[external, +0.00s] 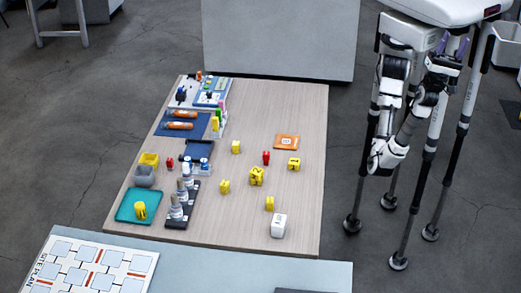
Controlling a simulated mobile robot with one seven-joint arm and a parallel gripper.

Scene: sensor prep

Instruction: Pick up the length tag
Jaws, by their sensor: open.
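I cannot tell which thing is the length tag, because the markings are too small to read. Several small yellow tag-like blocks stand on the wooden table (240,225): one near the middle (257,176), one at the right (293,164), one farther back (236,147), one left of centre (224,187) and one toward the front (270,203). Another yellow piece (140,211) is on the teal tray (126,212). My gripper (376,168) hangs past the table's right edge, apart from all of these. It looks empty, and its fingers are small in the picture.
A red piece (266,158), an orange square (287,142) and a white block (279,225) are also on the table. Bottles (176,207) in a dark rack, a grey cup (144,176) and blue trays crowd the left side. A site-plan board (90,265) lies in front.

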